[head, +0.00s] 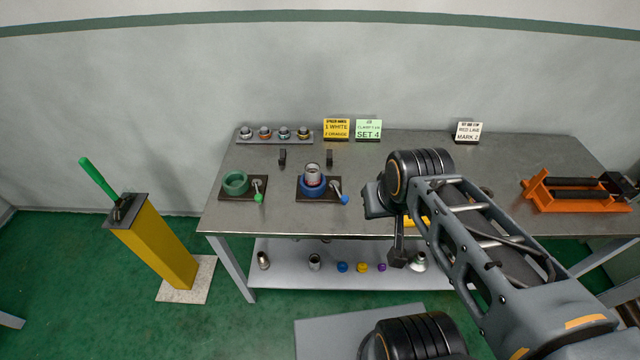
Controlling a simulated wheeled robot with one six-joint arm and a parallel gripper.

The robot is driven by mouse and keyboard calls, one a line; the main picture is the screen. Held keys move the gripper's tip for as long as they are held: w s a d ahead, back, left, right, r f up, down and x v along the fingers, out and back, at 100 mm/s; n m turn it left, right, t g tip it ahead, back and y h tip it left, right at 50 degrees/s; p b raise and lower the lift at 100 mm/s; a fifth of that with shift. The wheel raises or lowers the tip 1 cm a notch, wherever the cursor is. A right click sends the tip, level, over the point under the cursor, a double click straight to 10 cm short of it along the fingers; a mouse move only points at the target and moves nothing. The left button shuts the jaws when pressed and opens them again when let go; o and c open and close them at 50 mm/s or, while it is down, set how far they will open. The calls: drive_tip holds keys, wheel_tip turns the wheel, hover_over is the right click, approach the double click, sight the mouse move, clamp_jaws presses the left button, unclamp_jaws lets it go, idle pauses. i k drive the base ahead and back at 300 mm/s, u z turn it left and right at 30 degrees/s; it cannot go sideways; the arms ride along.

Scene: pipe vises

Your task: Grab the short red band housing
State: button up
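A short silver housing (312,172) stands upright in the blue vise (313,188) on the bench. A dark reddish ring shows low on it, just above the blue jaws. On the lower shelf are a silver housing with a brownish tint (263,260), another silver housing (315,262) and a third silver piece (418,262), partly beside my arm. Their bands are too small to tell. My gripper (398,258) hangs dark in front of the bench's front edge, right of and apart from the blue vise. Its fingers are too small and dark to judge.
A green vise (235,183) sits left of the blue one. A yellow part (415,221) is mostly hidden by my arm. A tray of small fittings (274,134) and signs (336,129) stand at the back. An orange vise (575,190) is at right; a yellow pedestal (155,245) stands left.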

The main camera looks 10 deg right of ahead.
sight(312, 170)
drive_tip(key=z, duration=3.55)
drive_tip(key=k, duration=2.95)
drive_tip(key=u, duration=1.75)
drive_tip(key=i, duration=0.55)
drive_tip(key=u, duration=0.05)
